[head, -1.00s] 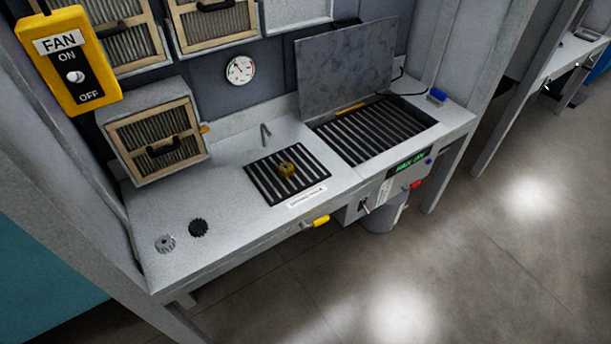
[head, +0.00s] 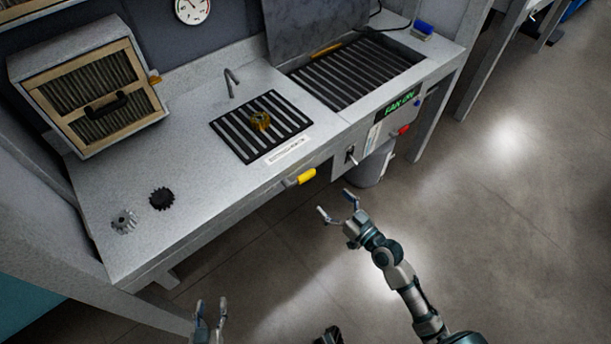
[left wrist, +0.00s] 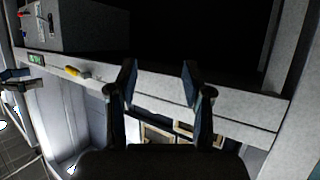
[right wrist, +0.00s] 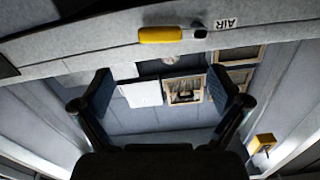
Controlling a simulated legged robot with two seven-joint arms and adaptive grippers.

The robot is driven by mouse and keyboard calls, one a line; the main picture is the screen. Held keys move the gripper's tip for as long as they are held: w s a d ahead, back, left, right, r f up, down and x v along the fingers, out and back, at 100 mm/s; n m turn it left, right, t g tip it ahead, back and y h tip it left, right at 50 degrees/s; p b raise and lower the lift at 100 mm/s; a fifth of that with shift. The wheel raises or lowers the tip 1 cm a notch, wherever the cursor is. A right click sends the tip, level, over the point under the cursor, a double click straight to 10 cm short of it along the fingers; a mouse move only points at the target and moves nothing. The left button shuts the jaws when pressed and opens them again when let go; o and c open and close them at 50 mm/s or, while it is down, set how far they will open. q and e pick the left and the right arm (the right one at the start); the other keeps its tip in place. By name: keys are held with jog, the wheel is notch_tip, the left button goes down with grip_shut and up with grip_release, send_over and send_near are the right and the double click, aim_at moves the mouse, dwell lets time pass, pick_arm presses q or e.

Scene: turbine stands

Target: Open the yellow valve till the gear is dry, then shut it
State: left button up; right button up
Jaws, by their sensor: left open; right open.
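The yellow valve handle (head: 301,177) sticks out from the bench's front edge, below a small white label. It also shows in the left wrist view (left wrist: 76,72) and the right wrist view (right wrist: 160,35). A brass-coloured gear (head: 260,121) lies on the black grate (head: 228,138) beneath a thin bent nozzle (head: 231,82). Whether the gear is wet I cannot tell. My right gripper (head: 338,205) is open and empty, in front of and below the valve handle, apart from it. My left gripper (head: 211,308) is open and empty at the bottom of the head view, well left of the handle.
A black gear (head: 161,199) and a grey gear (head: 123,221) lie on the left of the bench. A filter box (head: 92,95) stands behind them. A larger grate (head: 357,72), a red knob (head: 404,130) and a "FAN ON" display (head: 402,103) are at right. Floor in front is clear.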

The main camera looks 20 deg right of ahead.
aim_at(309, 179)
jog(key=x, duration=1)
jog(key=shift+w+f+b, duration=0.2)
jog(key=shift+w+b, duration=0.15)
jog(key=shift+w, duration=0.05)
pick_arm(q)
jog(key=shift+w+d+r+t, duration=0.3)
jog(key=shift+w+r+t, duration=0.25)
jog(key=shift+r+t, duration=0.15)
pick_arm(e)
jog(key=shift+w+a, duration=0.3)
jog(key=shift+w, duration=0.3)
jog(key=c, duration=1.7)
